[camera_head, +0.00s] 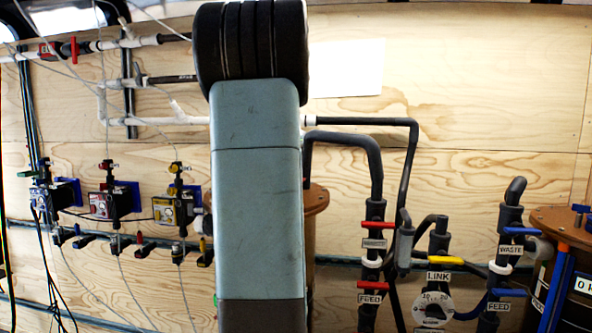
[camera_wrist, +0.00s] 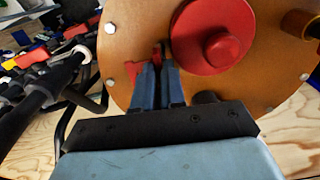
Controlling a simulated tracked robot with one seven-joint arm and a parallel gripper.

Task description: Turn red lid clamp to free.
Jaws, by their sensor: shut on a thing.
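The red lid clamp (camera_wrist: 131,70) shows in the wrist view at the lower left of the brown round lid (camera_wrist: 135,28), partly hidden by the fingers. My gripper (camera_wrist: 160,62) reaches up over the lid's lower edge, with its two blue-grey fingers close together and shut on the clamp. In the head view, my arm covers the middle and hides the gripper and clamp. Part of the brown lidded vessel (camera_head: 317,199) shows just right of my arm.
A large red knob (camera_wrist: 222,48) stands on the lid right of the fingers. A brass-coloured fitting (camera_wrist: 299,22) sits farther right. Black pipes with red-handled valves (camera_head: 374,225) rise right of my arm. Small valve units (camera_head: 110,203) line the left wall.

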